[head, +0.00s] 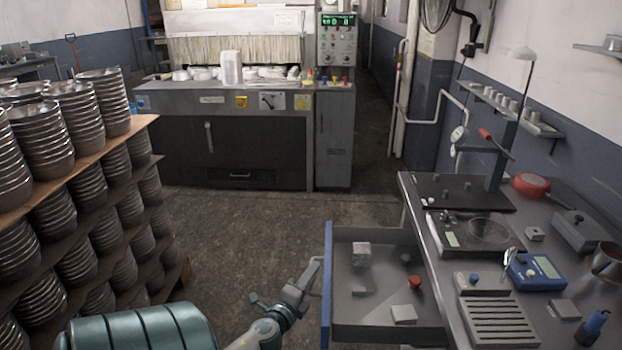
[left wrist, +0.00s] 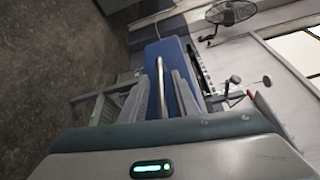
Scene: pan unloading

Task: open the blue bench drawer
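The bench drawer (head: 385,335) with its blue front (head: 327,290) is pulled well out from the bench, and its inside shows. The blue front also shows in the left wrist view (left wrist: 183,88). A silver bar handle (left wrist: 161,88) is on the blue front. My left gripper (head: 306,280) is at the handle, on the outer side of the drawer front. In the left wrist view, its two fingers (left wrist: 160,98) stand on either side of the bar with slim gaps, so it looks open. My right gripper is not in view.
In the drawer lie several small things, including a red knob (head: 414,282) and a pale block (head: 403,314). The bench top (head: 440,265) at right carries tools and a blue meter (head: 535,272). A rack of stacked metal pans (head: 75,215) stands at left. Floor (head: 260,225) between is clear.

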